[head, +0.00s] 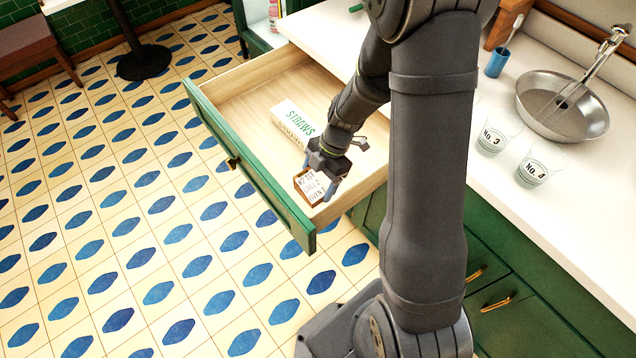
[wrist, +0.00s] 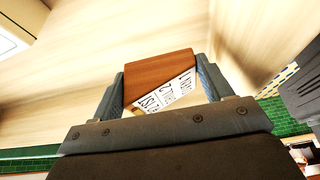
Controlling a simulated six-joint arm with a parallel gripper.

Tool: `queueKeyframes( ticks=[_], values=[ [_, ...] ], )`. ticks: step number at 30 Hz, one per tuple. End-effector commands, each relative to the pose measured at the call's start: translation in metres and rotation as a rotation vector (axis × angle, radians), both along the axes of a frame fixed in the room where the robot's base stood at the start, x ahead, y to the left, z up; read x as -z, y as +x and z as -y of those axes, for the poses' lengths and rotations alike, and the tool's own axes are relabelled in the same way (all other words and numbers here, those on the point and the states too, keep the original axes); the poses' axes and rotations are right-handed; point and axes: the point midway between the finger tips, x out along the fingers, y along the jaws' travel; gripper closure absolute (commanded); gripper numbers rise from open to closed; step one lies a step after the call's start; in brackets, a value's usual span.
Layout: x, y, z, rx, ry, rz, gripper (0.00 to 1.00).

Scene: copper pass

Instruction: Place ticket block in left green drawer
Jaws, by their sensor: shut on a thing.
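The ticket block (head: 311,186) is a small wooden block with a white printed face. My gripper (head: 325,180) is shut on it, inside or just above the front right part of the open green drawer (head: 258,165). The wrist view shows the block (wrist: 158,78) between the two fingers of my gripper (wrist: 162,85), its brown wooden side and part of the printed face in sight. Whether the block touches the drawer floor I cannot tell. The drawer is pulled far out and has a pale wood interior.
A white box marked STRAWS (head: 290,122) lies in the drawer, behind and left of the block. The white counter (head: 500,215) holds cups marked No. 3 (head: 497,130) and No. 4 (head: 540,165), and a steel pan (head: 562,105) with a whisk. The drawer's left part is bare.

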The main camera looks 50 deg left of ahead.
Motion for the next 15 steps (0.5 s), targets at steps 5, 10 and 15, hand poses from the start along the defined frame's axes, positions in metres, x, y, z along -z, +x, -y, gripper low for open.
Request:
queueKeyframes(
  ticks=[5, 10, 15],
  values=[
    [0.018, 0.000, 0.001, -0.001, -0.003, -0.001, 0.53],
    [0.038, 0.000, 0.000, -0.001, -0.002, -0.001, 0.53],
    [0.043, 0.000, 0.000, -0.001, 0.000, 0.001, 0.53]
  ],
)
